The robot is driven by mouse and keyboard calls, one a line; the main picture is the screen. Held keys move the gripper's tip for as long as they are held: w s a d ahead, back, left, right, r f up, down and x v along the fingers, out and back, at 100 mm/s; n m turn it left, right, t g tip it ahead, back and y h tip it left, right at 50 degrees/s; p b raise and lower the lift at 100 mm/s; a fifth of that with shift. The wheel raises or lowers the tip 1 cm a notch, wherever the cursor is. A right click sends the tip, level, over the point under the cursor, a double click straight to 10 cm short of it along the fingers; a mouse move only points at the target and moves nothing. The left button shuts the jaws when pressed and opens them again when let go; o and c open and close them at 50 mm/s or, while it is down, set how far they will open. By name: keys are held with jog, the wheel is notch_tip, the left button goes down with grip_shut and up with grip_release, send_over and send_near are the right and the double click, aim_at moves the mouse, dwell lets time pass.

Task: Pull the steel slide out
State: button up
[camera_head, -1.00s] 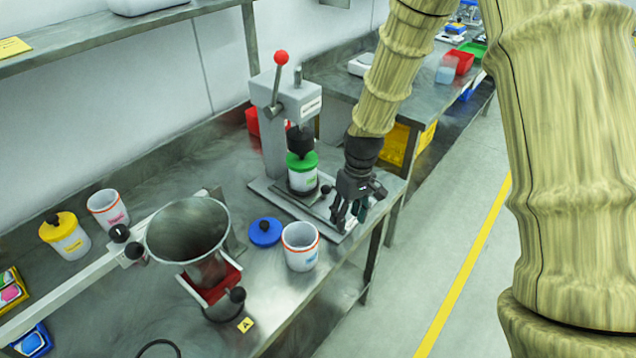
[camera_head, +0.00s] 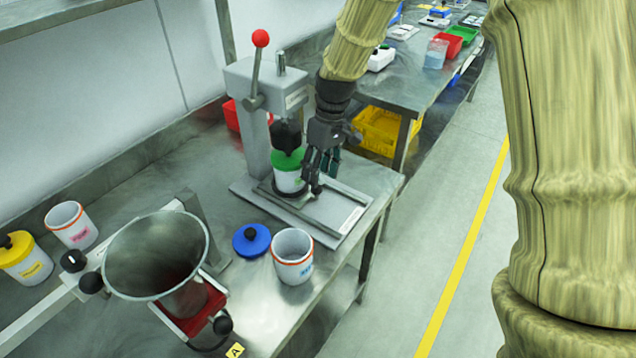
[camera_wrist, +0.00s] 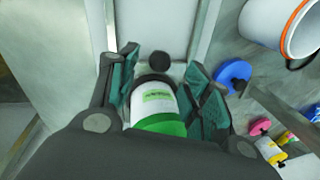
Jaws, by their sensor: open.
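The steel slide (camera_head: 303,201) lies low in the press's track, and a white jar with a green lid (camera_head: 289,178) stands upright over its inner end. The slide's black ball knob (camera_head: 316,189) faces the open end of the track. My gripper (camera_head: 322,176) is low over the track beside the jar, close to the knob. In the wrist view, my open fingers (camera_wrist: 162,64) stand on either side of the knob (camera_wrist: 160,62), with the jar (camera_wrist: 158,104) just behind it. I cannot tell whether a finger touches the knob. My palm hides part of the green lid.
The grey press (camera_head: 268,92) with its red-knobbed lever rises behind the jar. A blue lid (camera_head: 251,240) and an open white jar (camera_head: 292,262) stand left of the track. A steel funnel (camera_head: 155,255) is further left. The track's outer end looks clear.

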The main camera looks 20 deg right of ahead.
jog(key=shift+s+a+f, duration=0.15)
jog(key=shift+f, duration=1)
jog(key=shift+s+a+f, duration=0.1)
jog(key=shift+a+f, duration=0.05)
jog(key=shift+f, duration=0.95)
grip_shut()
